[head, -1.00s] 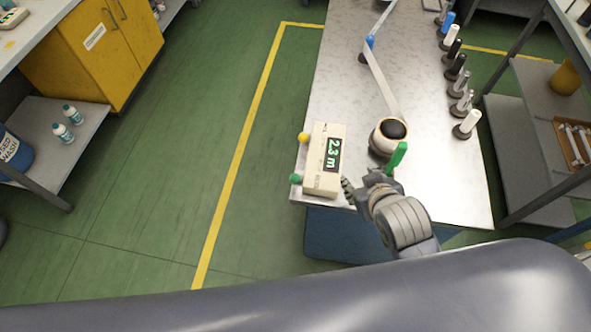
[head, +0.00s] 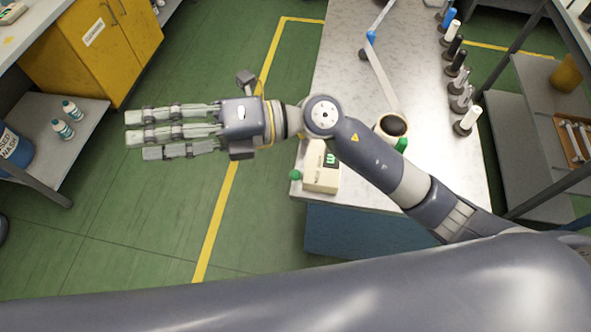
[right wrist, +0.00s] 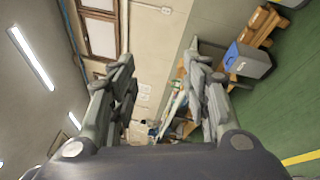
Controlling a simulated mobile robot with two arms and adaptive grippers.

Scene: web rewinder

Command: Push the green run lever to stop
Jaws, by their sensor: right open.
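The green run lever (head: 402,144) stands at the near side of the rewinder table (head: 340,60), beside the cream roll (head: 391,125). Only its upper tip shows; my right arm hides the rest, so its position cannot be told. My right gripper (head: 135,135) is open and empty, pointing left over the green floor, well left of the lever and clear of the table. In the right wrist view its fingers (right wrist: 157,65) are spread with nothing between them. My left gripper is not in view.
Dark and white spools (head: 467,120) line the table's right edge. A yellow cabinet (head: 90,50) stands at the left. The floor between is free.

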